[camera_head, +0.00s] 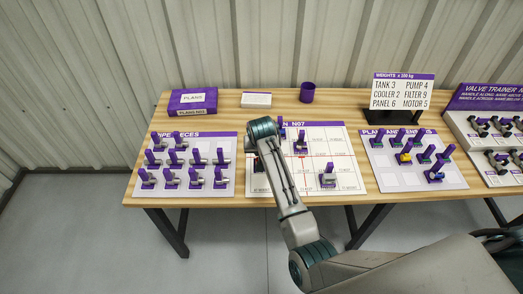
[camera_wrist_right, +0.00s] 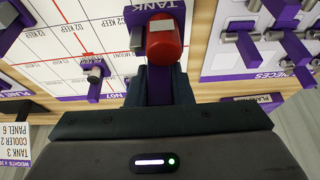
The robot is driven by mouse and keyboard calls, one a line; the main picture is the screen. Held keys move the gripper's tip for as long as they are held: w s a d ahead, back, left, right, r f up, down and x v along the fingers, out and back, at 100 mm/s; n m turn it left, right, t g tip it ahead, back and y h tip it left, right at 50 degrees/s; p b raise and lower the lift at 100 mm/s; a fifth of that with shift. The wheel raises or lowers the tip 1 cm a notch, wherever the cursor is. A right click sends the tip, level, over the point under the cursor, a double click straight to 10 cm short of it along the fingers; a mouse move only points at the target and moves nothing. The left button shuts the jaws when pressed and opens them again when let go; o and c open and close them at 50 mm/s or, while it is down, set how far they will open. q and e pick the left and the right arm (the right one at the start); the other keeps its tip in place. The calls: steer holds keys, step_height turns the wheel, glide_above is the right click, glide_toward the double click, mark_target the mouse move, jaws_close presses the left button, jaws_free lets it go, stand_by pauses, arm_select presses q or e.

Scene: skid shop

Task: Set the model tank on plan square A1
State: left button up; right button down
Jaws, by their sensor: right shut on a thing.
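My right gripper (camera_wrist_right: 160,82) is shut on the purple handle of the model tank (camera_wrist_right: 165,45), a red cylinder with a grey end and a purple TANK label. It is over the edge of the white plan sheet (camera_wrist_right: 60,60), on the side by the pieces mat. I cannot tell whether the tank touches the sheet. In the head view my right arm crosses the left part of the plan sheet (camera_head: 345,140) and hides the tank and gripper. Square A1 cannot be made out. My left gripper is not in view.
Purple-handled models stand on the plan sheet, one at its back (camera_head: 301,142) and one nearer the front (camera_head: 327,178). The pieces mat (camera_head: 229,140) at left holds several models. Another mat (camera_head: 391,184) lies right. A weights sign (camera_head: 402,92) and purple cup (camera_head: 307,92) stand behind.

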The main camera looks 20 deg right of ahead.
steer(key=shift+f, duration=0.1)
stand_by(0.5)
steer(key=shift+f+b, duration=1.2)
steer(key=shift+f, duration=1.4)
steer(key=shift+f, duration=0.1)
steer(key=shift+f+b, duration=0.65)
steer(key=shift+f, duration=1.05)
steer(key=shift+p, duration=0.45)
